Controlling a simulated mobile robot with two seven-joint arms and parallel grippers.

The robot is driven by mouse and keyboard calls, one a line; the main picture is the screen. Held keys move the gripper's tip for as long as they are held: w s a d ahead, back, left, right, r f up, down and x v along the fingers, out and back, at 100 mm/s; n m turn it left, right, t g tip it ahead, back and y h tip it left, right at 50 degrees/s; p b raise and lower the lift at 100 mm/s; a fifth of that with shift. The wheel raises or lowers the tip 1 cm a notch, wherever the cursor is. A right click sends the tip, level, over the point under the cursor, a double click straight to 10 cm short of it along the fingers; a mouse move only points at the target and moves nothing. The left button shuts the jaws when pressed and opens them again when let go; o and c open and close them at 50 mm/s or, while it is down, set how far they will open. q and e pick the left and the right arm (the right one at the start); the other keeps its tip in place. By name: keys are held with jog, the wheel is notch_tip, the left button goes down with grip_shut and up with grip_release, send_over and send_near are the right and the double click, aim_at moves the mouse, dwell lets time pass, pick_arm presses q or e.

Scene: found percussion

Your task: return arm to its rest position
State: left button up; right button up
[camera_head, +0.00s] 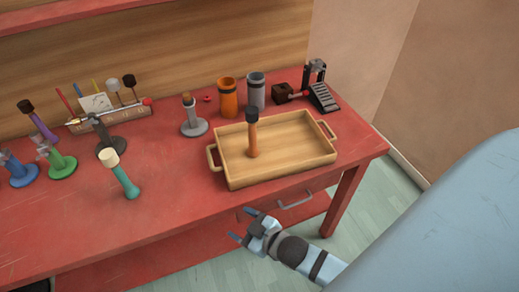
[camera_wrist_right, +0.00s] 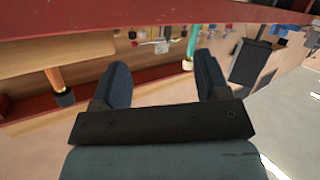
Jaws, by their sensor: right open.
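My right gripper (camera_head: 243,225) is in front of the red table's front edge, lower than the tabletop and left of the drawer handle. Its two blue-grey fingers are apart with nothing between them. In the right wrist view the open fingers (camera_wrist_right: 160,62) also show, with an empty gap. My left gripper is not in the head view. A mallet with an orange handle and dark head (camera_head: 252,135) stands in the wooden tray (camera_head: 275,172), well apart from my right gripper. It also shows in the wrist view (camera_wrist_right: 54,78).
The red table (camera_head: 190,205) has a metal drawer handle (camera_head: 295,201) on its front. A teal mallet with a cream head (camera_head: 127,184) is left of the tray. Stands, an orange cup (camera_head: 228,97) and a grey cup (camera_head: 256,92) are further back. Open floor (camera_head: 370,195) is at right.

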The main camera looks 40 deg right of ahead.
jog(key=s+f+m+g+h, duration=0.1)
jog(key=s+f+m+g, duration=0.2)
jog(key=s+f, duration=0.2)
jog(key=shift+s+d+f, duration=0.15)
jog(key=shift+s+f, duration=0.1)
jog(key=shift+s, duration=0.65)
